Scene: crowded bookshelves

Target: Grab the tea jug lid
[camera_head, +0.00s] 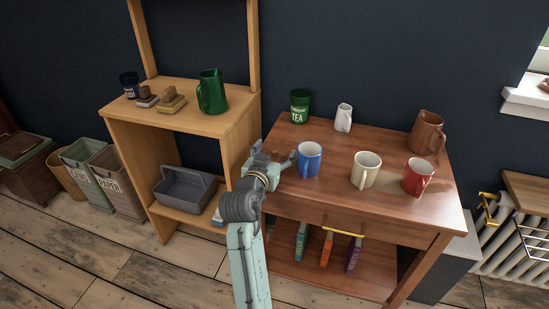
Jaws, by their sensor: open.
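The green tea jug (300,108), marked TEA in white, stands upright on the reddish-brown table near its back left corner. Its darker top is small in the picture, and I cannot clearly make out a separate lid. My gripper (277,156) is open and empty at the table's left edge. It is in front of the tea jug and a little left of it, apart from it. The blue mug (309,160) stands just right of my gripper.
On the table (325,195) are a white jug (343,118), a cream mug (366,170), a red mug (418,177) and a brown jug (427,132). A wooden shelf (225,122) on the left bears a green pitcher (211,92).

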